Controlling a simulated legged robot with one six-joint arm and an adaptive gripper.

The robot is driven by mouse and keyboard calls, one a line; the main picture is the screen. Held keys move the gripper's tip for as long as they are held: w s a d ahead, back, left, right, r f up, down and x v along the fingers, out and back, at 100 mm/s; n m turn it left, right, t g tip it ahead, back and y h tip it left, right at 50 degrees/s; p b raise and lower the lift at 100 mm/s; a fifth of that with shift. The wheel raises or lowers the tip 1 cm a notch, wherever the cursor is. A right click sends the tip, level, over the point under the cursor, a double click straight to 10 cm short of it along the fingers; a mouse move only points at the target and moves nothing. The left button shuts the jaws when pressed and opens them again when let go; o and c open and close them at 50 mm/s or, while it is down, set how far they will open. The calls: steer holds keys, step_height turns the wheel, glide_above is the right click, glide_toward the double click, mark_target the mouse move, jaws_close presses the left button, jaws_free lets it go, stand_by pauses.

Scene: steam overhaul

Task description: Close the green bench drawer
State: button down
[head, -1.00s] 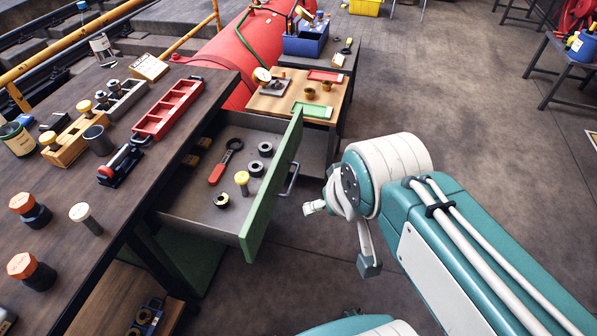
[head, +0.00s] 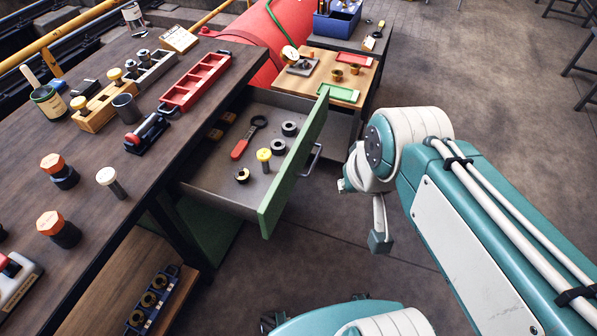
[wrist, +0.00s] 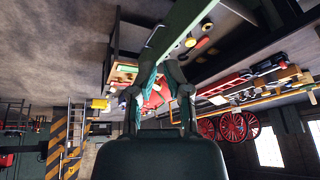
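The green bench drawer stands pulled out from the dark workbench. Its green front panel (head: 292,165) and bar handle (head: 312,160) face my arm in the head view. Inside lie a red-handled wrench (head: 248,138), a yellow-topped bolt and several dark rings. My gripper (wrist: 158,76) shows in the wrist view with its two fingers apart and nothing between them. The green front (wrist: 182,28) crosses that view diagonally beyond the fingers. In the head view my arm's end is right of the handle, apparently apart from it; the fingers are not clear there.
The workbench top (head: 150,190) carries a red tray (head: 196,82), orange-capped bolts and other parts. A lower shelf (head: 115,290) holds a blue rack. Behind the drawer stands a side table with a wooden board (head: 330,68). The floor (head: 490,120) to the right is open.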

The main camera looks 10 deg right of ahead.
steer(key=w+a+f+m+g+y, duration=0.2)
steer(key=w+f+m+g+y, duration=0.45)
steer(key=f, duration=0.25)
steer(key=m+t+y, duration=0.8)
steer(key=m+t, duration=0.4)
steer(key=m, duration=0.6)
glide_toward(288, 187)
steer(key=shift+n, duration=0.25)
steer(key=x, duration=0.8)
steer(key=shift+f, duration=0.1)
